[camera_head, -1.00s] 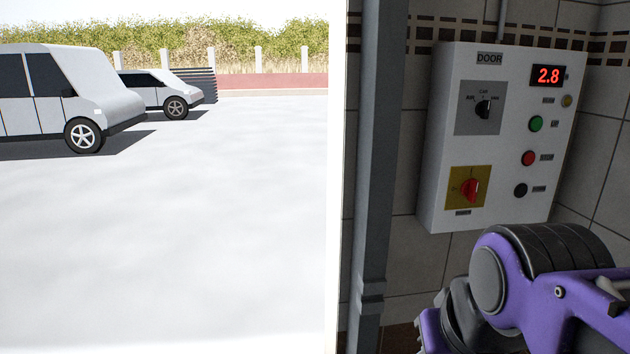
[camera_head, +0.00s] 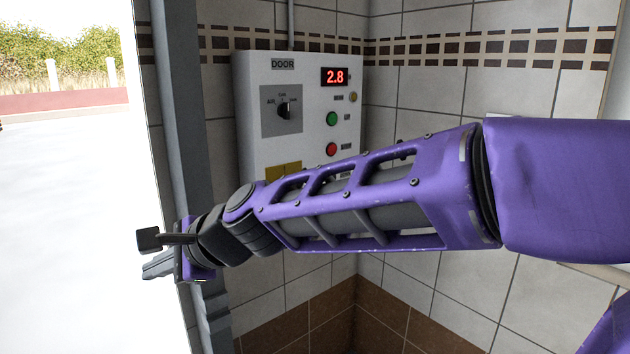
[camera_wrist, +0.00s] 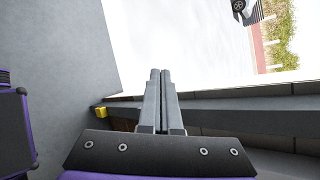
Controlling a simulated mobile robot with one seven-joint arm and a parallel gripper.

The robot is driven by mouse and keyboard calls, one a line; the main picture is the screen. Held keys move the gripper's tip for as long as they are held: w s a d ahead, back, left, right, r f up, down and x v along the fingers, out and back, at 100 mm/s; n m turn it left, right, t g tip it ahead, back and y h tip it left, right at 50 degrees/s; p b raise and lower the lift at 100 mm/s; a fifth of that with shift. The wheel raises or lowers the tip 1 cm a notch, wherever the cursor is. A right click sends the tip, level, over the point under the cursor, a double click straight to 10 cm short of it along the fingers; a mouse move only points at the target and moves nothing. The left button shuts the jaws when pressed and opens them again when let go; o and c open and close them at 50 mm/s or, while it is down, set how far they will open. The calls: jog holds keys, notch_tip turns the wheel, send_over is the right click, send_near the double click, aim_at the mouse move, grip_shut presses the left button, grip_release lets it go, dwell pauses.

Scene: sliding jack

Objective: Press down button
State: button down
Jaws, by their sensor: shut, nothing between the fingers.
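A white control box (camera_head: 296,98) labelled DOOR hangs on the tiled wall in the head view. It has a green button (camera_head: 332,119) and a red button (camera_head: 331,149) below it. The labels beside them are too small to read. The black button low on the box is hidden behind my arm. My gripper (camera_head: 146,270) is to the left of the box, past the grey post, and points left towards the bright opening. Its fingers show shut and empty in the wrist view (camera_wrist: 160,74). The gripper is apart from the buttons.
A red display (camera_head: 334,77) reads 2.8. The grey post (camera_head: 176,120) stands close by my gripper. Outside is bright open ground.

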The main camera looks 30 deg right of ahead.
jog(key=w+f+m+t+h, duration=0.2)
jog(key=w+m+h, duration=0.3)
jog(key=w+m, duration=1.05)
jog(key=w+d+r+n+t+h, duration=0.1)
jog(key=w+d+r+n+h, duration=0.2)
jog(key=d+n, duration=0.35)
jog(key=w+d+r+n+t+h, duration=0.2)
jog(key=w+d+r+n+h, duration=0.15)
jog(key=d, duration=0.55)
jog(key=w+d+r+n+t+h, duration=0.1)
jog(key=w+d+r+n+h, duration=0.1)
jog(key=d+r+n+h, duration=0.35)
jog(key=d+f+n, duration=0.5)
jog(key=d+n, duration=0.1)
jog(key=d, duration=0.6)
jog(key=d+f+n+h, duration=0.1)
jog(key=d+f+n, duration=0.5)
jog(key=d, duration=0.6)
jog(key=d+f+n, duration=0.5)
jog(key=d+n, duration=0.2)
jog(key=d, duration=0.5)
jog(key=shift+d+f+n+h, duration=0.3)
jog(key=shift+d+f+n, duration=0.05)
jog(key=shift+f+n, duration=0.05)
